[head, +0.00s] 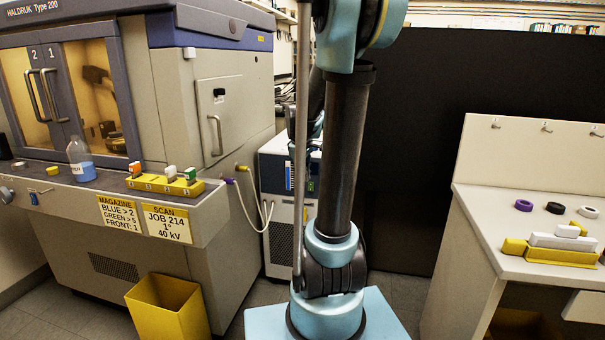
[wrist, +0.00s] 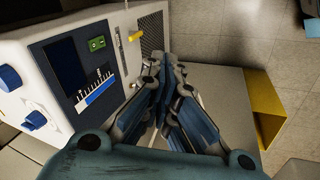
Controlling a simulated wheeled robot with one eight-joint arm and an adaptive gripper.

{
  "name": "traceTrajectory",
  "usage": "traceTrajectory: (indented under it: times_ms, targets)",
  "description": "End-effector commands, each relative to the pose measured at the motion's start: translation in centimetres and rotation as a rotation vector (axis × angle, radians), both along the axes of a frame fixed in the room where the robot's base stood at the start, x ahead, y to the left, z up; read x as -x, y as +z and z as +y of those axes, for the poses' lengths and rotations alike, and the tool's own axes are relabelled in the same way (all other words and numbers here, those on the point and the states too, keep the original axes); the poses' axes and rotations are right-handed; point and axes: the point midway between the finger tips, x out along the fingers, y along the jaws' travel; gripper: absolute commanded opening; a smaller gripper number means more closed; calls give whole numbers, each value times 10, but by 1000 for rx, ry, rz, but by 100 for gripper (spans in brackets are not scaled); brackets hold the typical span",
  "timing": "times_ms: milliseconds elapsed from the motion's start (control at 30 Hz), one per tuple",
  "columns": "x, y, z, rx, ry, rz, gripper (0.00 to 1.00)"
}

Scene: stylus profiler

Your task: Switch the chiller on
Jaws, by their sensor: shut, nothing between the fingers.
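The chiller (head: 275,187) is a pale cabinet with a dark vent grille, standing on the floor behind my arm and partly hidden by it. In the wrist view the chiller (wrist: 35,28) fills the upper left and appears turned on its side. Its front has a dark display panel (wrist: 63,64), a small green switch-like part (wrist: 97,43), and a blue and white strip (wrist: 96,88). My gripper (wrist: 165,70) is shut and empty, with its fingertips beside the chiller's front, near the grille end. I cannot tell whether they touch it. In the head view the gripper is mostly hidden by my arm.
A large profiler (head: 215,75) stands to the left of the chiller, with purple and yellow-ended hoses (head: 240,185) between them. A yellow bin (head: 168,305) is on the floor; it also shows in the wrist view (wrist: 266,110). A bench (head: 480,215) stands at the right.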

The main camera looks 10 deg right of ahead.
Motion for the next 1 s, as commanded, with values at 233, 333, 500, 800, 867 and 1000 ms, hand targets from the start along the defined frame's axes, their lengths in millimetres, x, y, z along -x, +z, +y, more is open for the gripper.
traceTrajectory:
  times_ms: [233,333,500,800,867,1000]
  targets:
    - [79,3,16,-85,-168,6,0]
    - [108,0,22,-119,-237,9,0]
    - [158,-10,31,-172,-356,18,0]
    - [238,-40,45,-259,-566,38,0]
    - [251,-47,47,-274,-604,43,0]
    - [275,-62,52,-302,-679,52,0]
